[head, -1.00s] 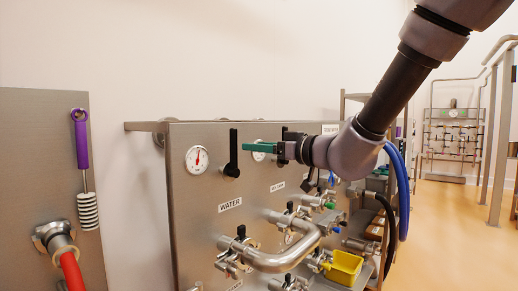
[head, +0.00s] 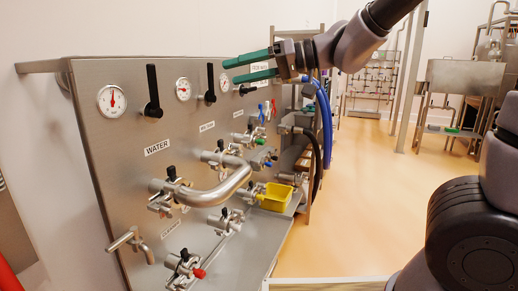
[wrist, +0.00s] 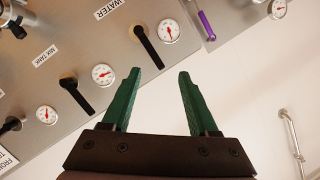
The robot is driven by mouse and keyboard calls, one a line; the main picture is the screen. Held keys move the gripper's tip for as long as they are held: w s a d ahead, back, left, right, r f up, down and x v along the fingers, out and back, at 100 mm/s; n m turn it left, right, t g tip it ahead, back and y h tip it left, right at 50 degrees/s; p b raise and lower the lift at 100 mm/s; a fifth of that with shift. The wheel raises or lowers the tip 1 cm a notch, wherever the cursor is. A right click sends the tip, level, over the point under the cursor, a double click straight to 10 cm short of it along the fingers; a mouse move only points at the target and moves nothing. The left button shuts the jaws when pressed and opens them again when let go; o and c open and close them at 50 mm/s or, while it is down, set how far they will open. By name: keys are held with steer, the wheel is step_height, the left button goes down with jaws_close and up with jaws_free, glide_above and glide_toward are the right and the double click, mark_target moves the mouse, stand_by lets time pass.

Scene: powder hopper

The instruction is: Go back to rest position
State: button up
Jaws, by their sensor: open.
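My gripper (head: 249,68) is open and empty, its two green fingers apart and pointing left in front of the upper part of the steel panel (head: 105,190) in the head view. In the wrist view the green fingers of my gripper (wrist: 155,100) also stand apart with nothing between them. My arm reaches in from the top right of the head view. The panel carries round gauges (head: 112,101) and black lever handles (head: 152,90), with a label reading WATER. I cannot tell whether the fingers touch anything, but a gap to the panel shows in the wrist view.
Valves and a bent steel pipe (head: 212,192) stick out from the panel. Blue hoses (head: 325,120) hang behind my gripper. A steel tank on legs (head: 465,85) stands at the back right. The floor (head: 350,190) in the middle is clear.

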steer(key=s+d+f+m+t+h, duration=0.1)
steer(key=d+m+h, duration=0.3)
steer(key=d, duration=0.5)
steer(key=s+d+f+m+t+h, duration=0.2)
steer(key=d+m+h, duration=0.2)
steer(key=d, duration=0.6)
steer(key=s+d+f+m+t+h, duration=0.1)
steer(key=d+m+h, duration=0.4)
steer(key=d, duration=0.5)
steer(key=shift+s+d+f+t, duration=0.15)
steer(key=shift+s+f+t, duration=0.3)
steer(key=shift+s, duration=0.3)
stand_by(4.4)
